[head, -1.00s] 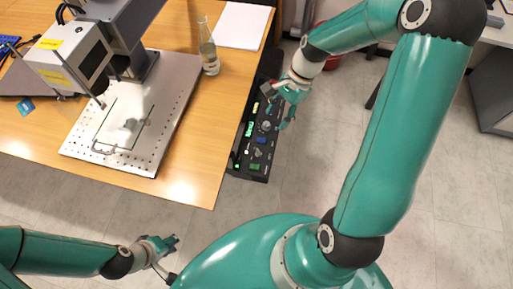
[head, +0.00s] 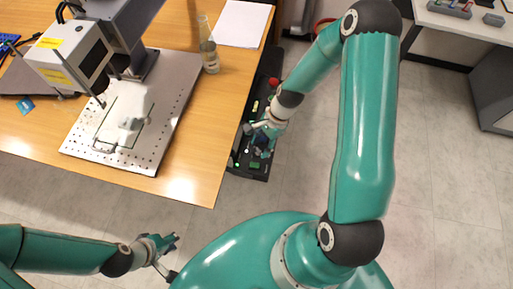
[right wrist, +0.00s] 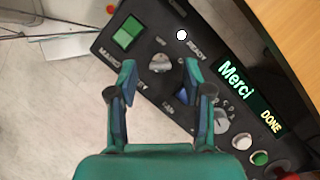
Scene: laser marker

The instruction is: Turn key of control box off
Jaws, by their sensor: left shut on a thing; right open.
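The black control box (head: 236,170) lies along the right edge of the wooden table, and its panel (right wrist: 203,28) fills much of the right wrist view. A silver key switch knob (right wrist: 160,63) sits on the panel near a lit green square button (right wrist: 127,33). My right gripper (head: 260,147) is over the box; in the right wrist view its open fingers (right wrist: 159,72) stand on either side of the knob, and contact cannot be told. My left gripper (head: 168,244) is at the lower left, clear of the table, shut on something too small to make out.
The laser marker (head: 75,55) stands over a metal plate (head: 168,112) on the table. A glass bottle (head: 208,57) and white paper (head: 242,24) are near the box. A round dial (right wrist: 221,121) and several buttons lie right of the knob.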

